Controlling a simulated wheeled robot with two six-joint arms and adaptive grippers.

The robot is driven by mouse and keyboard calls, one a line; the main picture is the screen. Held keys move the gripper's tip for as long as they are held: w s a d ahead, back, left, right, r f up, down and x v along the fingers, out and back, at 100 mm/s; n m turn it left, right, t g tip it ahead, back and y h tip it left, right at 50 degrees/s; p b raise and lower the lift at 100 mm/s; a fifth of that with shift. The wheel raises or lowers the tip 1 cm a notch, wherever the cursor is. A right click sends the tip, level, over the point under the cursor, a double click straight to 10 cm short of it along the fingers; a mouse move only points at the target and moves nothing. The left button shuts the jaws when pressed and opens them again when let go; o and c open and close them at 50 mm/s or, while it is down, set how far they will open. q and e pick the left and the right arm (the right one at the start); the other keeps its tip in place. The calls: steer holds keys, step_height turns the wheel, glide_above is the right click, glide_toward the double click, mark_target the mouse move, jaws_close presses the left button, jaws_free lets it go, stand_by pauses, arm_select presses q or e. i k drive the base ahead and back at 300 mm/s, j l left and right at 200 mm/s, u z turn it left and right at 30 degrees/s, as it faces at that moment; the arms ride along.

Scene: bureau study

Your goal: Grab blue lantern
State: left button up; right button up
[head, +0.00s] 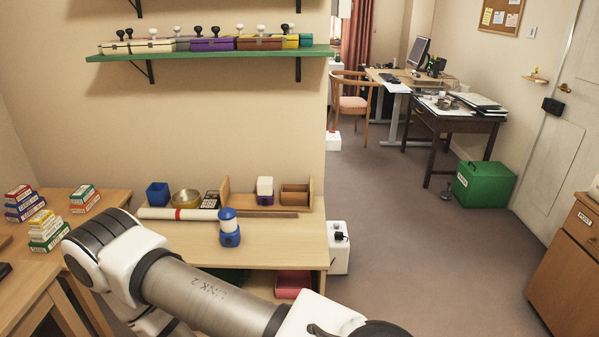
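The blue lantern (229,229) stands upright near the front of a low wooden table (190,240). It has a blue base, a pale middle band and a blue top. One of my arms crosses the lower part of the head view, in front of the table and just below the lantern. The arm link is apart from the lantern in the picture. Neither of my grippers shows in this view. Nothing hides the lantern.
Behind the lantern lie a white rolled tube (160,214), a blue cube (158,194), a brass bowl (186,199), a calculator (210,200) and a wooden organiser (262,207). A green shelf (180,56) hangs above. Open floor (420,250) lies to the right.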

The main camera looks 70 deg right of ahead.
mark_target(230, 230)
steer(key=z, duration=1.7)
